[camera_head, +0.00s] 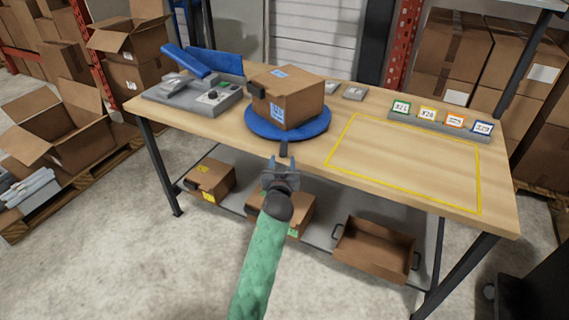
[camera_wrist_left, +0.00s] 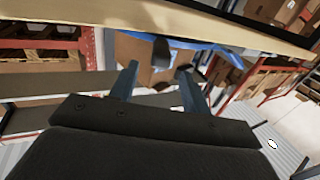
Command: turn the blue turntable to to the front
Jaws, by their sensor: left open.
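The blue turntable (camera_head: 257,127) is a round disc on the wooden table, near the table's front edge. A cardboard box (camera_head: 298,103) sits on it, with labels and a dark piece on its left corner. A dark tab (camera_head: 283,149) stands out at the turntable's front edge; it looks like a handle. My left gripper (camera_head: 283,164) is open and empty, just in front of this tab, apart from it as far as I can tell. In the left wrist view, the dark tab (camera_wrist_left: 161,48) shows beyond and between the open fingers (camera_wrist_left: 158,82). My right gripper is not in view.
A grey device with a blue arm (camera_head: 190,60) stands at the table's left. A yellow outlined area (camera_head: 405,166) on the right is empty. A rack of numbered cards (camera_head: 440,122) stands behind it. Boxes and a brown bin (camera_head: 373,248) are on the lower shelf.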

